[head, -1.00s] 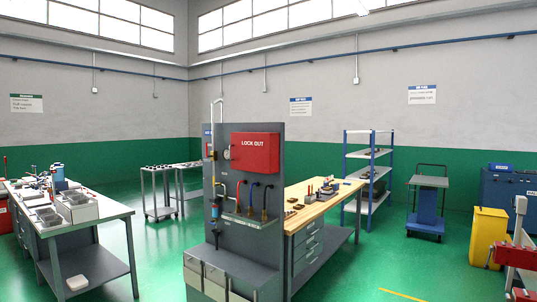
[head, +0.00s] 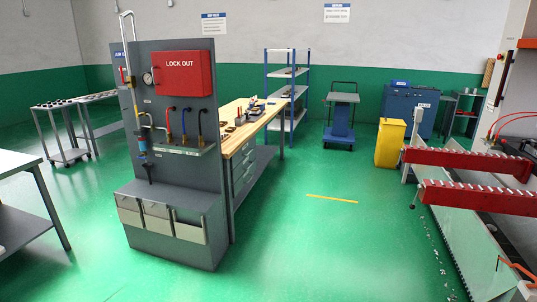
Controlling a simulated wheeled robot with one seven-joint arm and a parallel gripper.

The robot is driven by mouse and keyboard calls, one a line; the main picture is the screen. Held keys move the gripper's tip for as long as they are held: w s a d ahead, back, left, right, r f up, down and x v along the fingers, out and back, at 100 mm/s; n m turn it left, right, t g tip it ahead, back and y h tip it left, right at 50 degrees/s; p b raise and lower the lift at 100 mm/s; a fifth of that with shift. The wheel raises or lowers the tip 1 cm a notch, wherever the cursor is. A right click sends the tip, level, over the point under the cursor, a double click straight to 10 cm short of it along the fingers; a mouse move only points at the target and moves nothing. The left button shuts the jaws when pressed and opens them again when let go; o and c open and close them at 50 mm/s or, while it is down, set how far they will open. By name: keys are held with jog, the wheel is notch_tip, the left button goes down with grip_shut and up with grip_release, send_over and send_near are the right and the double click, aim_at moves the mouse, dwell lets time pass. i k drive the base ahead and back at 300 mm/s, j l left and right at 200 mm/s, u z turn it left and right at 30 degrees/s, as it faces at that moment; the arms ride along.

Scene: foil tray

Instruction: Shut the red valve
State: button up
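A grey upright panel (head: 170,90) stands left of the middle and carries a white pipe (head: 131,60), a round gauge (head: 148,79) and a red LOCK OUT box (head: 181,75). A small red piece (head: 123,76) shows by the pipe at the panel's left edge. It may be the red valve's handle, but it is too small to tell, and I cannot tell how it is turned. Red, blue and black curved hoses (head: 185,124) rise from a shelf below the box. My gripper is not in view.
Pale bins (head: 159,221) sit at the panel's foot. A wooden-topped bench (head: 262,113) stands behind it and a table (head: 20,165) at left. Red toothed beams (head: 470,160) and a yellow bin (head: 390,143) stand at right. Green floor (head: 320,245) is clear in front.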

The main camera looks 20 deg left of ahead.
aim_at(122, 75)
jog(key=i+j+u, duration=0.2)
jog(key=j+u, duration=0.2)
jog(key=i+j+u, duration=0.2)
jog(key=u, duration=0.25)
jog(key=i+j+u, duration=0.5)
jog(key=u, duration=0.35)
jog(key=i+u, duration=0.25)
jog(key=i, duration=1.4)
jog(key=i+z, duration=0.2)
jog(key=i, duration=0.25)
jog(key=i+j+z, duration=0.2)
jog(key=i, duration=0.25)
jog(key=i+j+z, duration=0.25)
jog(key=i, duration=0.2)
jog(key=i+j+z, duration=0.2)
jog(key=i, duration=0.25)
